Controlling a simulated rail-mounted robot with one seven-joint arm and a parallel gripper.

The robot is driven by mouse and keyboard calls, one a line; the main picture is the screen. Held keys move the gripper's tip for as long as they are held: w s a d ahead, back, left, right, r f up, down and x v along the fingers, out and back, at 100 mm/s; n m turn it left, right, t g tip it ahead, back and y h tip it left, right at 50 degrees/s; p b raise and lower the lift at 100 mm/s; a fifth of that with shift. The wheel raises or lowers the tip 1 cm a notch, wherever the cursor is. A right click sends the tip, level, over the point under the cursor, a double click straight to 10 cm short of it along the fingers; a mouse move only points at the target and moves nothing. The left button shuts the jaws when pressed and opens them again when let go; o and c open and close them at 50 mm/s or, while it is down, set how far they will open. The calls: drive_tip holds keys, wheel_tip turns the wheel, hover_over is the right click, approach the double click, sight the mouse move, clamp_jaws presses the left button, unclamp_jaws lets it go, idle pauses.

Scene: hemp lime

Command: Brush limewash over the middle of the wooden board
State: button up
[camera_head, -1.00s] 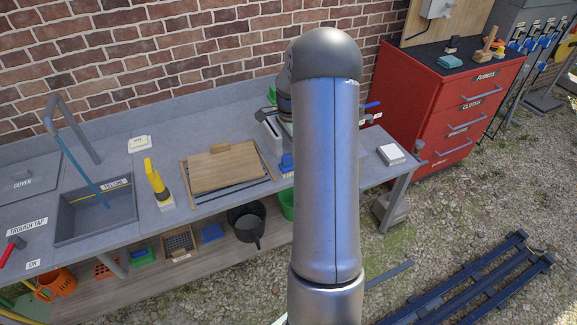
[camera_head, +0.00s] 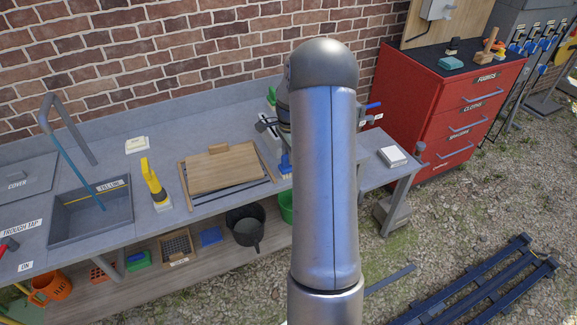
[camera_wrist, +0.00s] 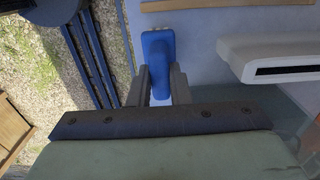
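The wooden board (camera_head: 222,173) lies flat on the bench inside a thin frame, with a small wood block at its back edge. A blue-handled tool (camera_head: 286,162), likely the brush, stands on the bench right of the board, partly behind my arm. In the wrist view its blue handle (camera_wrist: 158,48) shows between and beyond my fingers. The limewash cannot be made out.
A sink (camera_head: 90,210) and a yellow-handled brush (camera_head: 154,183) are left of the board. A pale slotted box (camera_wrist: 275,58) is right of my fingers in the wrist view. A white block (camera_head: 392,156) lies on the right bench end. A red drawer cabinet (camera_head: 455,105) stands beyond.

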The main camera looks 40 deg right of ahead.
clamp_jaws()
drive_tip(key=shift+r, duration=0.15)
drive_tip(key=shift+r+p, duration=1.7)
drive_tip(key=shift+r, duration=1.2)
